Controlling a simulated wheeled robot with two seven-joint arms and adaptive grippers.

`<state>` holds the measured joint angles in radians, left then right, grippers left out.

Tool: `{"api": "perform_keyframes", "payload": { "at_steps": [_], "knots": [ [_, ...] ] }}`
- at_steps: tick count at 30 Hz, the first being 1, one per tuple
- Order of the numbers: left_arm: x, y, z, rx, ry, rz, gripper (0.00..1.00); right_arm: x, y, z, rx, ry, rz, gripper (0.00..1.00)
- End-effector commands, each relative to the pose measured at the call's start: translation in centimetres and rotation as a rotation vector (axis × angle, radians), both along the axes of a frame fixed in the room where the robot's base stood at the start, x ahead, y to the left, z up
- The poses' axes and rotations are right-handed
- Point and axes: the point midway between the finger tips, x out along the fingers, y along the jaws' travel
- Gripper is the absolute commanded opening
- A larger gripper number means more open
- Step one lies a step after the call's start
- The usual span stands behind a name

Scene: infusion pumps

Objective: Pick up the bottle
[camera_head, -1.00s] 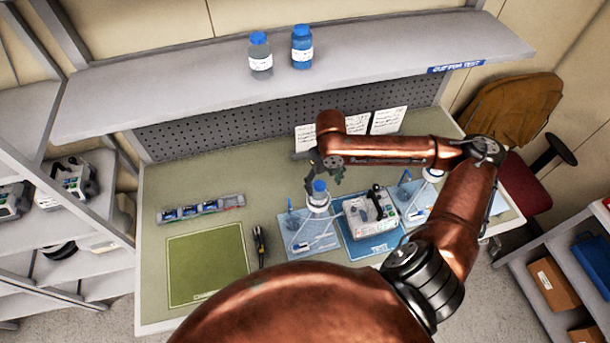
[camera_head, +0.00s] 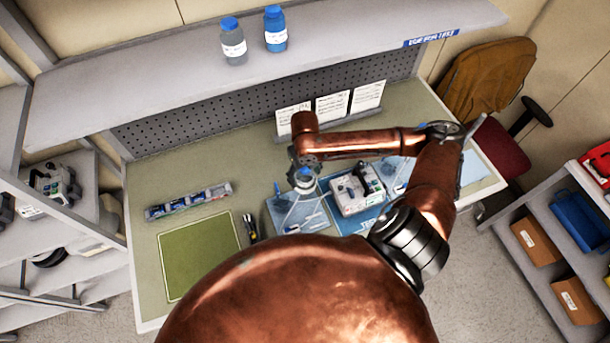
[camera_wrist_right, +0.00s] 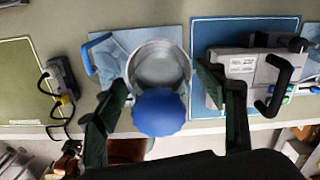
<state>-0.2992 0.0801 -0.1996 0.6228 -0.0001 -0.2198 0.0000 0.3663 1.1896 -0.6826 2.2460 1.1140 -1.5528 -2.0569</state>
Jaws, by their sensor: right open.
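A bottle with a blue cap (camera_head: 304,176) stands at a wire stand on the blue mat (camera_head: 318,218). In the right wrist view its blue cap (camera_wrist_right: 160,113) lies between the fingers, with a grey round rim (camera_wrist_right: 160,66) beside it. My right gripper (camera_wrist_right: 168,88) is open, with one finger on each side of the cap and visible gaps. In the head view my right gripper (camera_head: 302,160) is just above the bottle and partly hides it. Two more blue-capped bottles, one grey (camera_head: 234,44) and one blue (camera_head: 276,30), stand on the upper shelf. My left gripper is not seen.
A pump (camera_head: 356,190) on a blue mat stands right of the bottle, close to the right finger in the wrist view. A green mat (camera_head: 199,252), a dark tool (camera_head: 250,228) and a tray (camera_head: 188,200) lie left. The shelf (camera_head: 350,42) overhangs the back.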

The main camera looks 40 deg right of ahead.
Motion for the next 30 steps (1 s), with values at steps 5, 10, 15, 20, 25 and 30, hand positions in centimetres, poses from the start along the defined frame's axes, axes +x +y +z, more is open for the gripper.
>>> {"api": "perform_keyframes", "payload": {
  "at_steps": [5,10,15,20,25,30],
  "knots": [
    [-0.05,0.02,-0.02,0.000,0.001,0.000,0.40,0.03,0.01,0.03,0.000,-0.001,0.000,0.62],
    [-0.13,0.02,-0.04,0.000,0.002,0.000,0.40,0.04,0.01,0.05,0.000,-0.001,0.000,0.50],
    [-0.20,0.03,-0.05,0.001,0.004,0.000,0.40,0.04,0.01,0.06,0.000,-0.001,0.000,0.38],
    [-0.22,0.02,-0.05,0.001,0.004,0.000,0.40,0.04,0.01,0.07,0.000,-0.001,0.000,0.27],
    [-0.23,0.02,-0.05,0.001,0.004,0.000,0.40,0.05,-0.01,0.08,0.000,-0.001,0.000,0.25],
    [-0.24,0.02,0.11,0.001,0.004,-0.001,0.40,0.04,-0.01,0.21,0.000,-0.001,-0.001,0.25]
  ]
}}
